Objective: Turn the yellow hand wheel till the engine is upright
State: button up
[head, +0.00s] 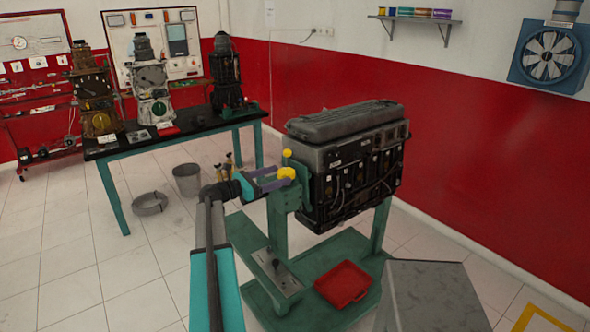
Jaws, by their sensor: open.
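The dark engine (350,170) is mounted on a green stand (278,228), with its ribbed grey cover (345,119) on top. It looks roughly upright; I cannot tell if a small tilt remains. The yellow hand wheel (287,173) is at the stand's left side, small and partly hidden by my fingers. A yellow knob (287,153) shows just above it. My gripper (279,180) is open, its two purple fingers reaching right to the yellow wheel, one higher and one lower. I cannot tell whether they touch it.
A red tray (342,284) lies on the stand's base. A grey box-like surface (430,295) is at the front right. A black-topped table (180,132) with several small engines is at the back left. A bucket (187,180) and a round pan (149,203) stand on the floor.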

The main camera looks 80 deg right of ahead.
jog(key=p+x, duration=0.2)
jog(key=x, duration=0.6)
jog(key=shift+d, duration=0.1)
jog(key=shift+s, duration=0.1)
jog(key=c, duration=1)
